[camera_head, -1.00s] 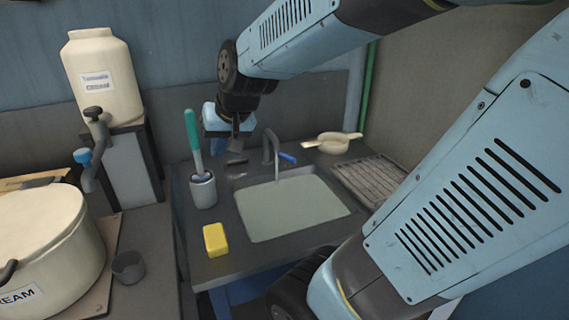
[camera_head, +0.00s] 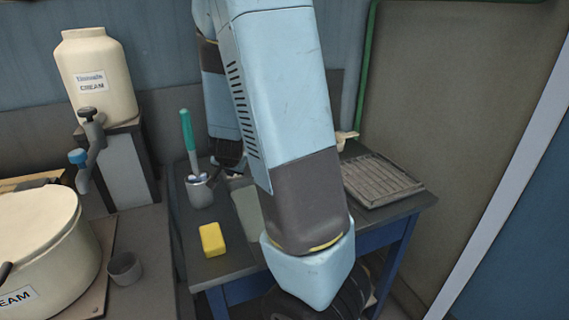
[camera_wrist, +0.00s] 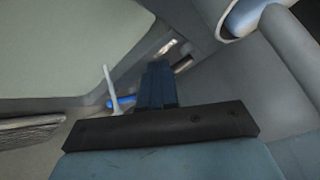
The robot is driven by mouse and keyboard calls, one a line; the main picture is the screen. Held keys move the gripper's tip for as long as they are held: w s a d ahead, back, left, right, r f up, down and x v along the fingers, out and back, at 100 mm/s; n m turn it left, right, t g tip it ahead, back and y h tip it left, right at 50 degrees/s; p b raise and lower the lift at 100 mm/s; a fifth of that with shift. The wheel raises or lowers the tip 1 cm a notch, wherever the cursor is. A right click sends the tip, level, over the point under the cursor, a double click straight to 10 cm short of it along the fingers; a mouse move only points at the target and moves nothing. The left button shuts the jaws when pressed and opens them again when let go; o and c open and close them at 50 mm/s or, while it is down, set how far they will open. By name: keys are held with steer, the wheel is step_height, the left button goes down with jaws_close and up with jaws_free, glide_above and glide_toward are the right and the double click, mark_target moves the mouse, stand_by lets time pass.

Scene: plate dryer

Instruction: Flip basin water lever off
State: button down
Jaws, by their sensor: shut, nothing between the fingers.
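The basin (camera_head: 246,212) is mostly hidden behind my arm in the head view; its pale water fills the upper left of the wrist view (camera_wrist: 70,45). The blue lever (camera_wrist: 121,103) shows in the wrist view just left of my gripper (camera_wrist: 158,68), partly hidden by the fingers and the black bar. A thin pale stream (camera_wrist: 109,82) stands beside the lever, seemingly tap water. My gripper is shut and empty, close to the lever; contact cannot be told. In the head view the tap and lever are hidden by my arm.
A metal cup (camera_head: 200,191) with a green-handled brush (camera_head: 188,130) stands left of the basin. A yellow sponge (camera_head: 212,239) lies at the front. The ridged drainboard (camera_head: 382,180) is right. A cream jar (camera_head: 98,75) and large pot (camera_head: 40,235) stand left.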

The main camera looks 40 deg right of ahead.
steer(key=d+f+m+h, duration=0.1)
steer(key=d+f+h, duration=0.1)
steer(key=d+h, duration=0.3)
steer(key=s+d+f+m+h, duration=0.1)
steer(key=d+f+h, duration=0.2)
steer(key=d+h, duration=0.3)
steer(key=shift+s+d+f+m, duration=0.15)
steer(key=shift+s+d+m, duration=0.15)
steer(key=shift+d, duration=1.45)
steer(key=shift+w+d, duration=0.1)
steer(key=x, duration=0.9)
steer(key=shift+w+d, duration=0.25)
steer(key=shift+d, duration=0.1)
steer(key=shift+w+a+f, duration=0.1)
steer(key=shift+w+a, duration=0.05)
